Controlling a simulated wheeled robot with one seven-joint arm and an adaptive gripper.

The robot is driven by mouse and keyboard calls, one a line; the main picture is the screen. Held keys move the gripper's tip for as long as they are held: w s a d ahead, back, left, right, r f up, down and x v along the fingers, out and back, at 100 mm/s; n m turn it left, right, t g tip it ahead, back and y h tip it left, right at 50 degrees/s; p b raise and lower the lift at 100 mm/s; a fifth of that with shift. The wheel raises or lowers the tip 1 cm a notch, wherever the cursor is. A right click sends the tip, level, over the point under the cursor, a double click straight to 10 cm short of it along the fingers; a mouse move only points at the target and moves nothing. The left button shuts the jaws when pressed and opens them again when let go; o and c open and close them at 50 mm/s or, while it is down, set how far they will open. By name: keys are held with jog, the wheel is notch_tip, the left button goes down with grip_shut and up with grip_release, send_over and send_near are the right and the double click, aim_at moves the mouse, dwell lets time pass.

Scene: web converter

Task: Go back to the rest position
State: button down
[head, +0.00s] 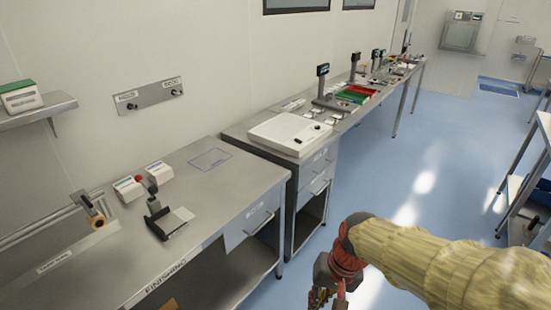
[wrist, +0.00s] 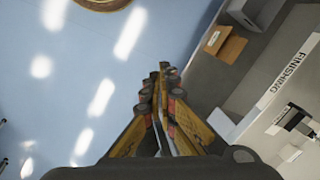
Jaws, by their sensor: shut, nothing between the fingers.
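My gripper (head: 328,296) is at the bottom of the head view, at the end of my sleeved arm. It hangs over the blue floor, right of the steel bench marked FINISHING (head: 110,245). In the wrist view my gripper (wrist: 163,72) points at the floor, with its fingers together and nothing between them. The lower tips are cut off in the head view. The bench edge with its FINISHING label (wrist: 284,78) shows on the right of the wrist view.
A brown cardboard box (wrist: 231,48) sits on the bench's lower shelf. A white flat device (head: 290,133) and red and green trays (head: 352,96) stand on farther benches. A table (head: 541,135) stands at the right. The blue floor (head: 440,130) between is clear.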

jog(key=s+d+r+t+h, duration=0.1)
jog(key=s+d+r+t, duration=0.1)
jog(key=s+d+r, duration=0.2)
jog(key=s+d+r+n+t+h, duration=0.1)
jog(key=s+d+r+t, duration=0.2)
jog(key=s+d+r, duration=0.2)
notch_tip(320, 180, up, 4)
jog(key=shift+d+f+h, duration=0.15)
jog(key=shift+f+h, duration=0.05)
jog(key=shift+h, duration=0.1)
